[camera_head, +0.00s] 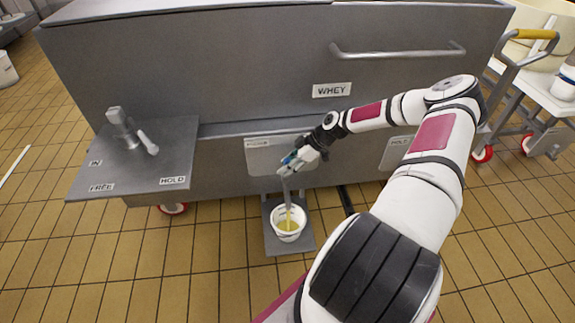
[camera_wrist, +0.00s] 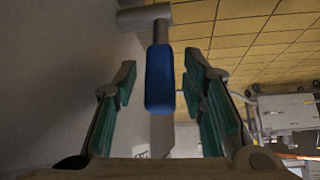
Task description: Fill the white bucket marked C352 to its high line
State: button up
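A white bucket (camera_head: 275,222) stands upright on a grey plate on the floor, below the front of the steel vat (camera_head: 220,75) labelled WHEY. Yellow liquid (camera_head: 288,226) lies in it, and a yellow streak runs down into it from under a grey spout (camera_head: 287,190). Its marking and high line cannot be read. My gripper (camera_head: 294,161) is at the blue valve handle above the bucket. In the wrist view, the blue handle (camera_wrist: 160,80) lies between the green finger pads of my gripper (camera_wrist: 160,72). The fingers are apart, with gaps on both sides.
A steel shelf (camera_head: 130,165) marked IN, FREE and HOLD juts out at left, with a metal fitting (camera_head: 130,132) on it. A cart (camera_head: 545,90) with red wheels and a yellow grip stands at right. The tiled floor (camera_head: 120,270) at front left is clear.

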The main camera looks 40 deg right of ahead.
jog(key=v, duration=1.2)
jog(key=shift+f, duration=0.1)
